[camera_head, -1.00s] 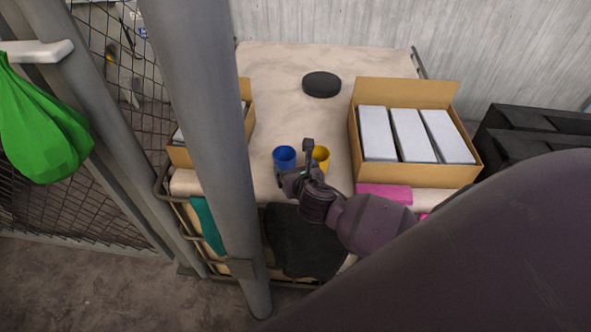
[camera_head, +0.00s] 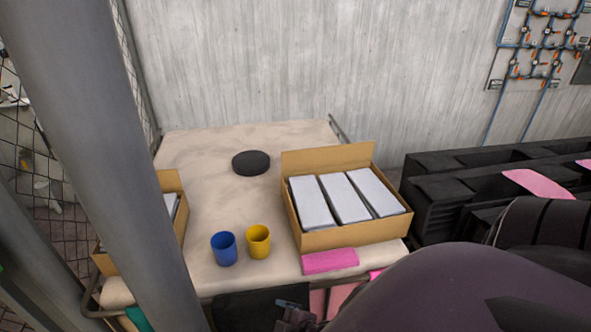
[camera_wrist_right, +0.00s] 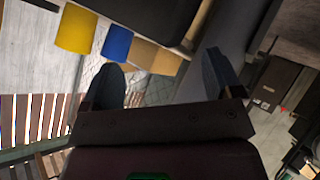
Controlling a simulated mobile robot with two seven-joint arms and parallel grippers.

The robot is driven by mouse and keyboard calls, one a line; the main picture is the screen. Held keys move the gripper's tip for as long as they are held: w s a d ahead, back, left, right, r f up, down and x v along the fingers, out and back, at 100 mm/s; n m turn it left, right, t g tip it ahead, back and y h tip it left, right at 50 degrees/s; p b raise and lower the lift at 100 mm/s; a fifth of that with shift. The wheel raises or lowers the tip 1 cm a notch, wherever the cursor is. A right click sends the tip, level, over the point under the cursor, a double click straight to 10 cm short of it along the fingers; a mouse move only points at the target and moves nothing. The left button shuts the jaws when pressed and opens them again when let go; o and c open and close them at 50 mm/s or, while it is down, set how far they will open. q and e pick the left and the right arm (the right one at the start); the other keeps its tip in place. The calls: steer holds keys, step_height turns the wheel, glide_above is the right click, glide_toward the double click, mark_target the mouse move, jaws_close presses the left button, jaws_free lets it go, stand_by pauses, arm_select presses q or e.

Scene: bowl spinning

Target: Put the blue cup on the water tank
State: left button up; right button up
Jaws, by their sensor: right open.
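The blue cup (camera_head: 223,249) stands upright on a pale beige surface (camera_head: 205,215) with metal rails. A black round lid-like disc (camera_head: 251,163) is at its back. I cannot tell for sure whether this is the water tank. A yellow cup (camera_head: 258,242) stands just right of the blue cup. My right gripper (camera_head: 292,312) is at the bottom edge of the head view, in front of and below the cups. In the right wrist view the gripper (camera_wrist_right: 163,76) is open and empty. The blue cup (camera_wrist_right: 117,43) and yellow cup (camera_wrist_right: 75,29) show beyond its fingers. My left gripper is not in view.
An open cardboard box (camera_head: 350,236) with white packs stands right of the cups, a pink block (camera_head: 330,261) before it. Another box (camera_head: 172,195) is partly behind a grey post (camera_head: 100,130) at left. Black cases (camera_head: 450,190) stand right.

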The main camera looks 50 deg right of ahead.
steer(key=s+m, duration=0.1)
steer(key=m, duration=0.1)
steer(key=s+m, duration=0.1)
steer(key=m, duration=0.1)
steer(key=s+d+m, duration=0.1)
steer(key=s+m, duration=0.1)
steer(key=m, duration=0.1)
steer(key=shift+f, duration=0.2)
steer(key=f+b, duration=0.1)
steer(key=w+b, duration=0.1)
steer(key=b, duration=0.1)
steer(key=shift+f, duration=0.35)
stand_by(0.4)
